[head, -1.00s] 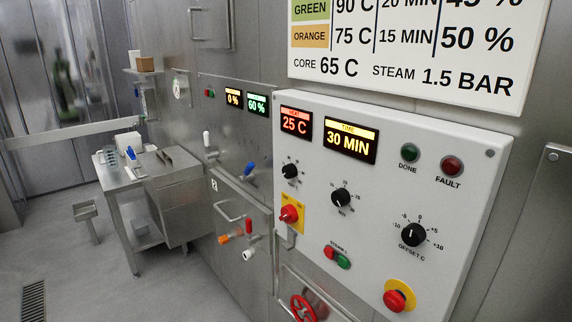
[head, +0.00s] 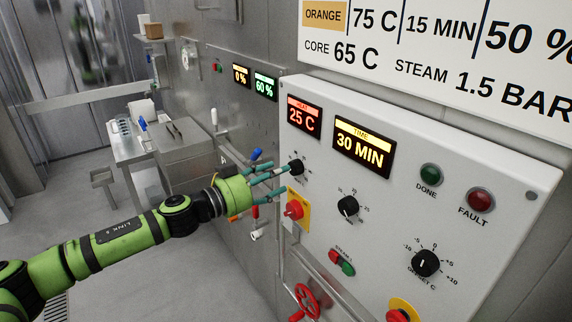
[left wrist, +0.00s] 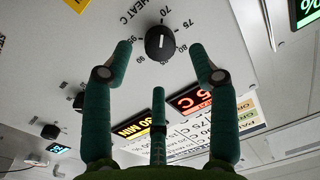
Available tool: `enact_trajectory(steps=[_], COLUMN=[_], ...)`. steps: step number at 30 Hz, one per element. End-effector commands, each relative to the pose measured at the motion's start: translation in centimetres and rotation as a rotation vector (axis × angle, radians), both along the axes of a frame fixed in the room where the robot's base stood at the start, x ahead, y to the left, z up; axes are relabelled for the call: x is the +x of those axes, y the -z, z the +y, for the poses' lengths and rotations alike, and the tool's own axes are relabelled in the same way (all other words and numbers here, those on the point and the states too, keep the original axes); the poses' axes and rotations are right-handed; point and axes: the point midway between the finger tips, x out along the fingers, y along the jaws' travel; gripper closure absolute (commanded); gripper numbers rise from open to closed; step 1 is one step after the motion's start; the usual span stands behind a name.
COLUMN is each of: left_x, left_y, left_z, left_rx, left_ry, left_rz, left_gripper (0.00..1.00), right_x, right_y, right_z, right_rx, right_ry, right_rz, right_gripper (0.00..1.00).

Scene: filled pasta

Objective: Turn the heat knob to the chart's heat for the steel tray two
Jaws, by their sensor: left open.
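The black heat knob (head: 296,167) sits on the white control panel below the red heat display (head: 304,117), which reads 25 C. My left gripper (head: 279,176) is open beside the knob, its teal fingers reaching towards it. In the left wrist view the knob (left wrist: 160,42) lies between the spread fingers (left wrist: 158,58), apparently not gripped; numbers ring it, but I cannot tell its exact setting. The chart (head: 430,65) is partly cut off; its orange row shows 75 C, 15 MIN and 50 %. No steel tray two can be made out. My right gripper is not in view.
The time knob (head: 348,206) is right of the heat knob. A red switch on yellow (head: 294,209) is just below. The offset knob (head: 425,263) and a red stop button (head: 398,315) are farther right. Wall levers (head: 256,156) stand close behind my gripper.

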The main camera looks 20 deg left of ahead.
Motion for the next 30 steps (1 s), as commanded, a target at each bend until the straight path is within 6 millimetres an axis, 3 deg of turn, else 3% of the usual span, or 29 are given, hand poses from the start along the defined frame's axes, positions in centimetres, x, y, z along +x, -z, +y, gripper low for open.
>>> enact_trajectory(steps=[7,17,20,21,22,30], left_x=[2.4,2.7,2.7,2.7,2.7,2.7], left_y=[-0.2,0.1,0.1,0.1,0.1,0.1], left_z=[-1.7,-1.9,-1.9,-1.9,-1.9,-1.9], left_rx=[0.000,0.001,0.001,0.001,0.001,0.008], left_ry=[-0.001,-0.001,-0.001,-0.001,-0.001,-0.001], left_rz=[0.000,0.000,0.000,0.000,0.000,-0.004], left_gripper=[0.41,0.41,0.77,0.93,0.97,0.97], right_x=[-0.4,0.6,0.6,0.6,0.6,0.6], right_y=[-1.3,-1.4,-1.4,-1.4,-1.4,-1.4], right_z=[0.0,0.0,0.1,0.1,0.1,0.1], right_rx=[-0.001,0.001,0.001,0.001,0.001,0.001], right_ry=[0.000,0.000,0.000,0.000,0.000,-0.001], right_rz=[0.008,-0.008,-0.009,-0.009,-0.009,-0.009], right_gripper=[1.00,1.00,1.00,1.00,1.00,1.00])
